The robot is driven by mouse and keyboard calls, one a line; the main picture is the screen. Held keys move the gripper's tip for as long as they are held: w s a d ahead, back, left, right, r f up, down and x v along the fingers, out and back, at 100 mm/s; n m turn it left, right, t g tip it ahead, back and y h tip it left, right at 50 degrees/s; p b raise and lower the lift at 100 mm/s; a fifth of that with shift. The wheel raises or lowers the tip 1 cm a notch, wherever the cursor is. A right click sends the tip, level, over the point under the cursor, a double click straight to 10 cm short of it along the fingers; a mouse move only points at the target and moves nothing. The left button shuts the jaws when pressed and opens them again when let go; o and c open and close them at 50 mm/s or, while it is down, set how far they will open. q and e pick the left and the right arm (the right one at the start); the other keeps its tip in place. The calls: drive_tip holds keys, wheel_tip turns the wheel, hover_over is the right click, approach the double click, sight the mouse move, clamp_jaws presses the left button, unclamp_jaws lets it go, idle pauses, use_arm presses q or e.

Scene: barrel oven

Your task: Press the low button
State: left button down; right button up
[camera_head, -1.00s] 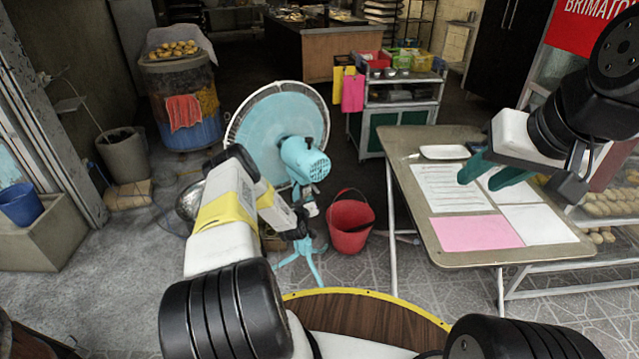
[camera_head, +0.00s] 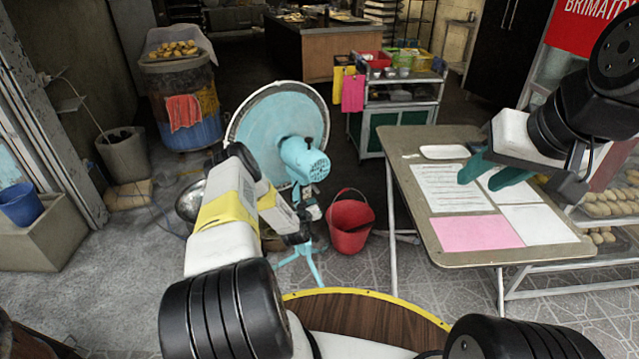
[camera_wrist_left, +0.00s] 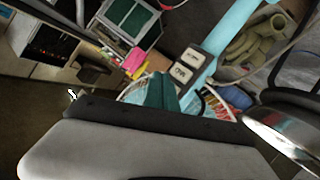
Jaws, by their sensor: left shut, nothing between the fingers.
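A teal standing fan (camera_head: 303,158) with a round wire guard is in the middle of the head view. In the left wrist view, its dark control panel carries two white buttons, an upper one (camera_wrist_left: 190,56) and a lower one (camera_wrist_left: 181,73); their lettering is too small to read surely. My left gripper (camera_wrist_left: 163,88) is shut and empty, its teal fingertips close beside the lower button; I cannot tell whether they touch. My right gripper (camera_head: 492,171) is open and empty above the table.
A folding table (camera_head: 455,258) with papers and a white tray (camera_head: 444,152) stands at right. A red bucket (camera_head: 351,226) is on the floor just right of the fan. A metal bowl (camera_head: 188,203) shows behind my left arm.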

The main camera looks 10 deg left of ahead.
use_arm(q)
drive_tip(key=s+d, duration=0.3)
drive_tip(key=shift+s+d, duration=0.2)
idle(0.4)
